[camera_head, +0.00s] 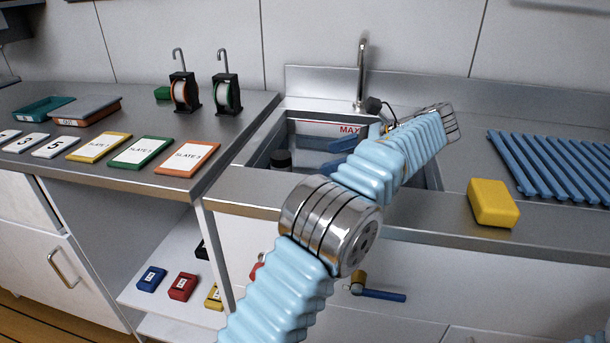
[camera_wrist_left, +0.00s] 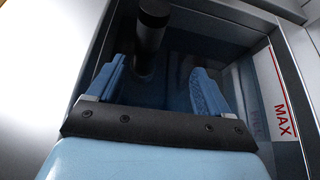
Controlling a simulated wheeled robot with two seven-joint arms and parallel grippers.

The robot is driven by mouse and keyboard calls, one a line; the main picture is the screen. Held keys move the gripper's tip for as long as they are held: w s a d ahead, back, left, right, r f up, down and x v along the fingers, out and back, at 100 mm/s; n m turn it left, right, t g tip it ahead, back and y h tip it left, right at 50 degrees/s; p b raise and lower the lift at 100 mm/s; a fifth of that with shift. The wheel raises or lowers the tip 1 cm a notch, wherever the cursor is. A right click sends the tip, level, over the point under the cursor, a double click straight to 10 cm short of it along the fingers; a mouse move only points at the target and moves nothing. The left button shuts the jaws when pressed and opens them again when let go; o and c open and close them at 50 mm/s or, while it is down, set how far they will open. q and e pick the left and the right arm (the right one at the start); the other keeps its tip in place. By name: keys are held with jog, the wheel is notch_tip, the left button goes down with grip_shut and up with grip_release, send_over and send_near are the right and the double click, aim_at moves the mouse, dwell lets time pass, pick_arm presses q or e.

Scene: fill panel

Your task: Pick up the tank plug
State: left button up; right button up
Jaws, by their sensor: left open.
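In the left wrist view my left gripper (camera_wrist_left: 155,78) is open, with nothing held between the fingers. The plug's lower end is dark and hard to make out.
The tank's wall carries a red MAX mark (camera_head: 350,129). A faucet (camera_head: 361,75) stands behind the tank. A yellow sponge-like block (camera_head: 493,203) and a blue ribbed rack (camera_head: 555,167) lie to the right. Labelled slates (camera_head: 141,152) lie on the left counter.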

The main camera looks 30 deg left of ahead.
pick_arm(q)
jog(key=s+a+f, duration=0.2)
jog(key=a, duration=0.3)
jog(key=s+a+f+y, duration=0.1)
jog(key=s+a+f, duration=0.1)
jog(key=a, duration=0.4)
jog(key=shift+a+f+g, duration=0.15)
jog(key=shift+a+g, duration=0.15)
jog(key=shift+g, duration=0.1)
jog(key=shift+c, duration=0.5)
grip_shut()
